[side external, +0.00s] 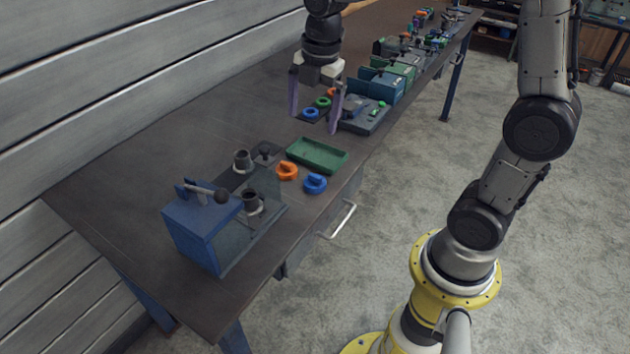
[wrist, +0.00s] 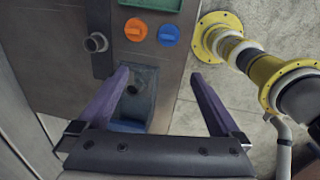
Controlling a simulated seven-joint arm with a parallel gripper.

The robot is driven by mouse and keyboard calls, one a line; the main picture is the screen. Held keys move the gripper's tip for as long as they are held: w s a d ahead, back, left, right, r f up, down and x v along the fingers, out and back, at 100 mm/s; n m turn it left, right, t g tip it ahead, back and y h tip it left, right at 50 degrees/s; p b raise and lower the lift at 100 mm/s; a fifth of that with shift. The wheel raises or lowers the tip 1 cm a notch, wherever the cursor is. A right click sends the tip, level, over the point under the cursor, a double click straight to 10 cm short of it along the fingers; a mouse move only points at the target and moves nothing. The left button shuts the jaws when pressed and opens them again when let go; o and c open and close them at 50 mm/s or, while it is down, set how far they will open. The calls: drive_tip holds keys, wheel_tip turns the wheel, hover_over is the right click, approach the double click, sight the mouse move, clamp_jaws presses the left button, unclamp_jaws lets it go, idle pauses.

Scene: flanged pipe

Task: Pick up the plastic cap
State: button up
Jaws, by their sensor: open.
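Two round caps with a raised grip bar lie on the bench beside the green tray. One is orange (side external: 287,171) and one is blue (side external: 315,184); which is the plastic cap meant by the task cannot be told. The wrist view shows the orange cap (wrist: 136,30) and the blue cap (wrist: 168,35) side by side near the top, beyond my fingertips. My gripper (side external: 313,124) is open and empty, high above the bench with its fingers pointing down. In the wrist view my gripper (wrist: 160,73) has nothing between its two purple fingers.
A green tray (side external: 318,156) stands behind the caps. To their left is a blue fixture (side external: 200,232) with a lever and upright grey pipe stubs (side external: 250,202). More fixtures, including a grey one (side external: 364,118), line the bench farther back. The bench's front edge is close to the blue cap.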

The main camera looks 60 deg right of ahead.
wheel_tip(320, 180, down, 4)
drive_tip(key=w+d+g, duration=0.1)
drive_tip(key=w+d, duration=0.1)
hover_over(315, 176)
drive_tip(key=shift+g, duration=0.3)
drive_tip(key=f, duration=0.9)
drive_tip(key=shift+w+a, duration=0.15)
drive_tip(key=shift+a, duration=0.05)
drive_tip(key=shift+d+f, duration=0.15)
drive_tip(key=shift+f, duration=1.4)
drive_tip(key=shift+d+f, duration=0.1)
drive_tip(key=shift+f, duration=1.45)
drive_tip(key=c, duration=1.2)
drive_tip(key=shift+r, duration=0.15)
